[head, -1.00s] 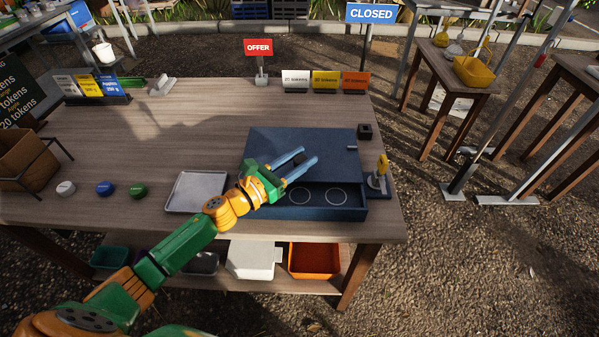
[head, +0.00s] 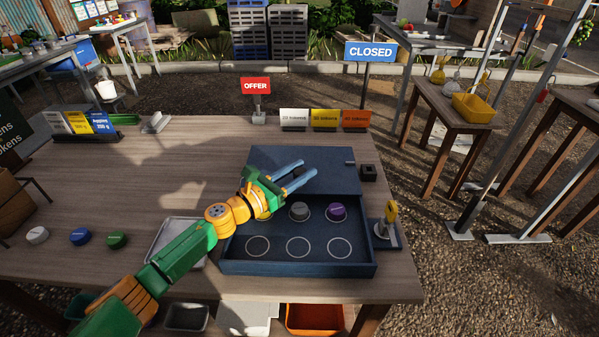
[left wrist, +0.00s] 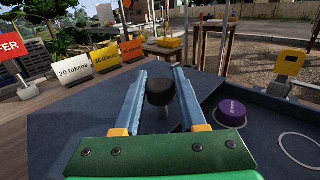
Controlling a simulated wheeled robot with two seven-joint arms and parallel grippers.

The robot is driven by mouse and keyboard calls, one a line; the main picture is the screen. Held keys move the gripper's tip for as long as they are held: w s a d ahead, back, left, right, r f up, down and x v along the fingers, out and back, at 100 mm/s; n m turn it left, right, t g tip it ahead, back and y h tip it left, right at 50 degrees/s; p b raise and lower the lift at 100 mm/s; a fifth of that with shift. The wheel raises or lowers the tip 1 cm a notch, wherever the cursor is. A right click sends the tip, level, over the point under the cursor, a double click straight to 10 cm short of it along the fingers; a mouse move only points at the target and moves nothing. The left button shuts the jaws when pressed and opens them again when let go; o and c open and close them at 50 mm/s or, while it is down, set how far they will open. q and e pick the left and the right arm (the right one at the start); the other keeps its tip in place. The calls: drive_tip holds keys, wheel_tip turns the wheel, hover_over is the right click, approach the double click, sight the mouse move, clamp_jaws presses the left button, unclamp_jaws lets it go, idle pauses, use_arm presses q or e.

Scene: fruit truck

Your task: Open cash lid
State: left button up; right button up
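The blue cash box (head: 298,268) stands on the table with its flat lid (head: 325,168) slid back toward the far side. The front compartment is uncovered and shows rows of ringed spots. A grey token (head: 299,211) and a purple token (head: 336,212) sit in the back row; the purple one also shows in the left wrist view (left wrist: 230,113). My left gripper (head: 306,174) is over the lid, fingers apart. In the left wrist view the lid's black knob (left wrist: 160,92) stands between the fingers, with a small gap visible. My right gripper is out of view.
A metal tray (head: 178,236) lies at left, partly under my arm. Price signs (head: 325,119) line the back edge. The left tabletop is mostly clear.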

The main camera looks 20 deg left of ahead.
use_arm(q)
drive_tip(key=o, duration=0.5)
drive_tip(key=shift+c, duration=0.2)
drive_tip(key=b+v, duration=0.1)
drive_tip(key=v, duration=0.5)
drive_tip(key=shift+s+a+f, duration=0.15)
drive_tip(key=shift+s+f, duration=0.05)
drive_tip(key=shift+s, duration=0.1)
drive_tip(key=shift+s+r, duration=0.15)
drive_tip(key=shift+s, duration=0.05)
